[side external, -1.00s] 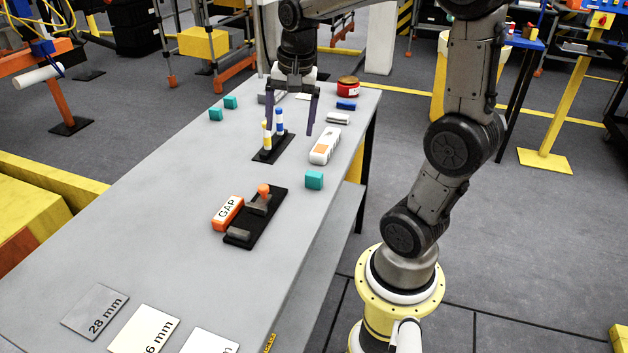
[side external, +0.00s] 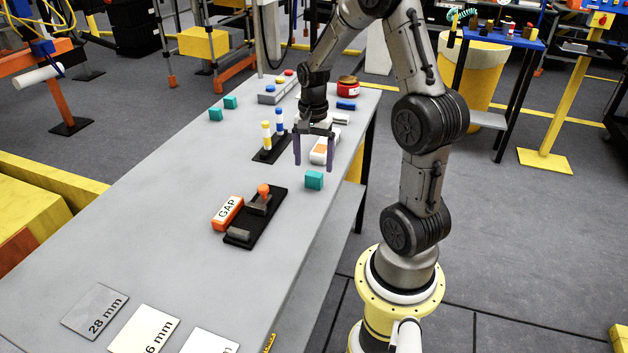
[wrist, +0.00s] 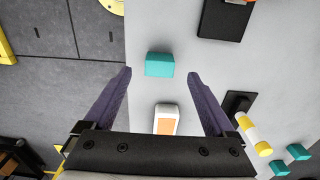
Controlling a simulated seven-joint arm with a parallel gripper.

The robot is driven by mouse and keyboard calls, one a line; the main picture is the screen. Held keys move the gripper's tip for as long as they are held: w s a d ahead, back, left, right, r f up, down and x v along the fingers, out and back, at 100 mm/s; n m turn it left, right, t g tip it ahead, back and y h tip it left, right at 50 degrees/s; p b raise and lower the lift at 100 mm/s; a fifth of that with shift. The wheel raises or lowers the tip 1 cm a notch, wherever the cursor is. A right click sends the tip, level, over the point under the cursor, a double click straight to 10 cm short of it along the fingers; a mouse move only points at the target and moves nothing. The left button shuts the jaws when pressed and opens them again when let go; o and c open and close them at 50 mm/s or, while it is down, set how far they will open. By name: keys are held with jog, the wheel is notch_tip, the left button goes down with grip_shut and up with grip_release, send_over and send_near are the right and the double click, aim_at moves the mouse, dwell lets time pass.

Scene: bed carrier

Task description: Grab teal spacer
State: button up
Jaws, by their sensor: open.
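A teal spacer block (side external: 314,180) lies on the grey table near its right edge, in front of my gripper (side external: 314,165) in the side view. In the wrist view this teal block (wrist: 160,64) shows just beyond and between the fingertips. My gripper (wrist: 160,75) is open and empty, with its purple fingers pointing down above the table. Two more teal blocks (side external: 215,114) (side external: 230,102) lie at the table's far left. They also show at the lower right of the wrist view (wrist: 280,168) (wrist: 298,152).
A white device with an orange patch (side external: 322,148) lies behind the fingers. A black stand with yellow and blue pegs (side external: 268,152) is to the left. A black tray (side external: 262,228) with an orange GAP block (side external: 228,212) is nearer.

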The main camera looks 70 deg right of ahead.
aim_at(314, 174)
jog(key=shift+d+f, duration=0.15)
jog(key=shift+f, duration=2.5)
grip_shut()
jog(key=shift+r, duration=0.1)
